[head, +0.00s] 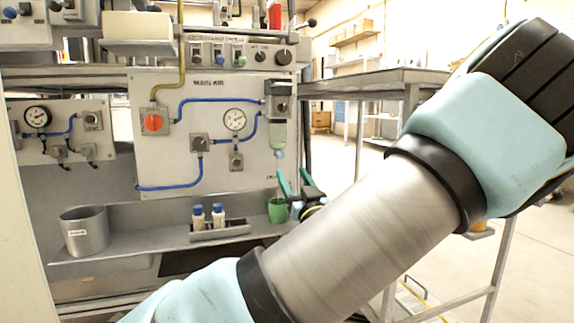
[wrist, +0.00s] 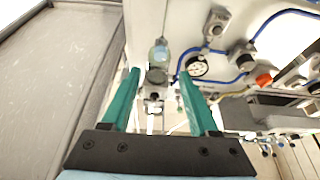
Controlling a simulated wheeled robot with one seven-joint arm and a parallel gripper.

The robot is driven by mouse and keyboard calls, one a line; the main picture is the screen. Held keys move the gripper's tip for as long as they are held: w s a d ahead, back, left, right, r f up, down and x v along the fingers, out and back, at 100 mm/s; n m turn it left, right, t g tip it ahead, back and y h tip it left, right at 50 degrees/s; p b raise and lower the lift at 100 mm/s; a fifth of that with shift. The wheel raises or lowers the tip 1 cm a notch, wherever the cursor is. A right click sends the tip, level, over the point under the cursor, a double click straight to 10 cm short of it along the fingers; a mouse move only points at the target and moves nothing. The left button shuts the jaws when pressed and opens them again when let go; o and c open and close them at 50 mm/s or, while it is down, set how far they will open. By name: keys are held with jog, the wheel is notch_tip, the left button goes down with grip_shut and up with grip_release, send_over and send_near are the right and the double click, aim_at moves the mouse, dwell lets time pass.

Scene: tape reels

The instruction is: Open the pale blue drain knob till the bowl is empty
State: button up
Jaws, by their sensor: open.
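The clear filter bowl (head: 277,135) hangs under a grey block at the right edge of the panel; its liquid level is too small to tell. The pale blue drain knob (head: 280,154) sits at its bottom. In the wrist view the knob (wrist: 160,42) and bowl (wrist: 157,74) line up with the gap between the fingers, beyond the tips. My gripper (head: 292,173) has teal fingers, spread apart and empty, a little below and right of the knob in the head view. It also shows in the wrist view (wrist: 160,72). Nothing is gripped.
A green cup (head: 277,211) stands on the shelf below the bowl, close to my gripper. A rack with two blue-capped bottles (head: 219,230) and a grey bin (head: 85,232) stand further left. The panel carries a gauge (head: 235,120), blue tubing and an orange knob (head: 153,122).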

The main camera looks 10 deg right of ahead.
aim_at(281, 155)
jog(key=b+x, duration=0.2)
jog(key=x, duration=0.4)
jog(key=shift+w, duration=0.4)
jog(key=shift+w+a+r, duration=0.15)
jog(key=shift+w+r, duration=0.15)
jog(key=shift+w, duration=0.05)
grip_shut()
